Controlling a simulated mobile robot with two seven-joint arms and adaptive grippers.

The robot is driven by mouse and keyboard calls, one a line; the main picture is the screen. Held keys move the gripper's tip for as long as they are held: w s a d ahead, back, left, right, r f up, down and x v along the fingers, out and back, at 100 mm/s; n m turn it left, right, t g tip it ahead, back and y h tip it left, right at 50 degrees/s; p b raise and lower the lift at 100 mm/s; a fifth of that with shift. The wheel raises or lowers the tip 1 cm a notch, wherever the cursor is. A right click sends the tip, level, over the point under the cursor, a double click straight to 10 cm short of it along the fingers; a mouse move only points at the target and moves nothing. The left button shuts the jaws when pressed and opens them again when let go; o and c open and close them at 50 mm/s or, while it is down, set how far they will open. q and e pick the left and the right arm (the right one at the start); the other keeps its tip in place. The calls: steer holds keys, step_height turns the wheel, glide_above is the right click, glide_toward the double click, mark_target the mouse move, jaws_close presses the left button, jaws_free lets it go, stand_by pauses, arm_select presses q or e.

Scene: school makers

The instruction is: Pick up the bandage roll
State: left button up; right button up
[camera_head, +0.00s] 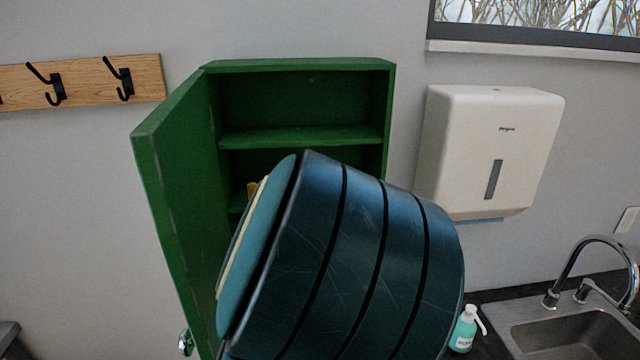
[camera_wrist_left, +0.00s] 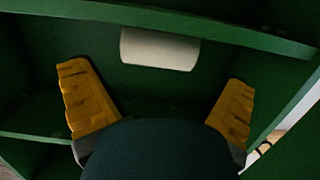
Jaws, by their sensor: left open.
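The bandage roll (camera_wrist_left: 160,48) is a whitish cylinder inside the green cabinet (camera_head: 301,66), lying lengthwise across the upper middle of the left wrist view. My left gripper (camera_wrist_left: 156,80) has two yellow ridged fingers spread wide. The roll appears ahead of the gap between them, with neither finger touching it. In the head view only a small yellow bit of my left gripper (camera_head: 252,189) shows inside the cabinet. My dark teal arm hides the rest, and the roll is hidden there too. My right gripper is out of view.
The cabinet door (camera_head: 180,210) stands open on the left. A shelf (camera_head: 300,137) crosses the cabinet above my gripper. A towel dispenser (camera_head: 490,150) hangs to the right. A soap bottle (camera_head: 465,330) and a sink (camera_head: 570,335) are at lower right. Wall hooks (camera_head: 122,80) are at left.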

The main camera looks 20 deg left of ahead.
arm_select(q)
steer(key=shift+x, duration=2.2)
steer(key=shift+d+f, duration=0.1)
steer(key=shift+d, duration=0.05)
steer(key=c, duration=0.7)
steer(key=shift+c, duration=0.2)
